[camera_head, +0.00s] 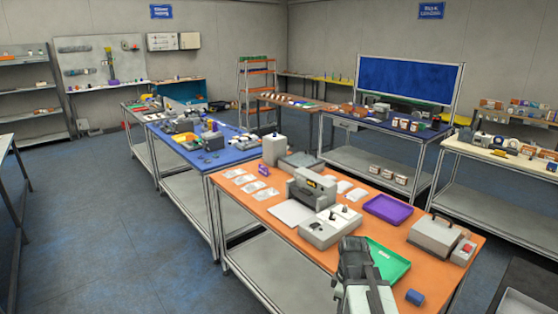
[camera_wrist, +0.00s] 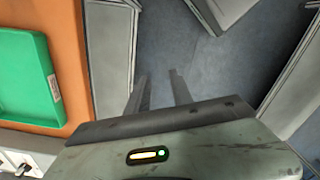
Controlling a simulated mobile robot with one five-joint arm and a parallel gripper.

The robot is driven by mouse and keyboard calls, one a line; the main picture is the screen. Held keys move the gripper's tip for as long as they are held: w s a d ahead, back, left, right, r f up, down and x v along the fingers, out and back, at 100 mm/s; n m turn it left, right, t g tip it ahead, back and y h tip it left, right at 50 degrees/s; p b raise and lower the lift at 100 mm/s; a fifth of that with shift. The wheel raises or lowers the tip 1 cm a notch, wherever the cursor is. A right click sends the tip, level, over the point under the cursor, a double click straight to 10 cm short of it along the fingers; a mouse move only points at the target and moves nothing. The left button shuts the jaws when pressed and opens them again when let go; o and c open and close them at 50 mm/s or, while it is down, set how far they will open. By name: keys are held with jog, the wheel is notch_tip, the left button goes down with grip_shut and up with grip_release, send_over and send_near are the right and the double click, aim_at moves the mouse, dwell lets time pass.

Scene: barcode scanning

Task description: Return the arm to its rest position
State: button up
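My arm shows at the bottom of the head view, a grey link (camera_head: 358,275) in front of the orange-topped table (camera_head: 262,206). In the wrist view my gripper (camera_wrist: 160,78) has two thin dark fingers held apart with nothing between them. Grey floor shows between and past the fingers. The orange tabletop (camera_wrist: 72,62) and a green tray (camera_wrist: 25,75) lie to the left of the fingers, apart from them. I cannot make out the fingertips in the head view.
The green tray (camera_head: 385,264) is beside my arm. A purple tray (camera_head: 388,209), a grey-and-white machine (camera_head: 330,228), a grey case (camera_head: 435,235) and a blue block (camera_head: 415,297) are on the same table. Open floor (camera_head: 90,235) lies left. A blue-topped table (camera_head: 215,160) stands behind.

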jog(key=s+a+f+m, duration=0.1)
jog(key=s+a+m, duration=0.1)
jog(key=a+m, duration=0.5)
jog(key=m, duration=0.4)
jog(key=shift+a+m, duration=0.3)
dwell(0.3)
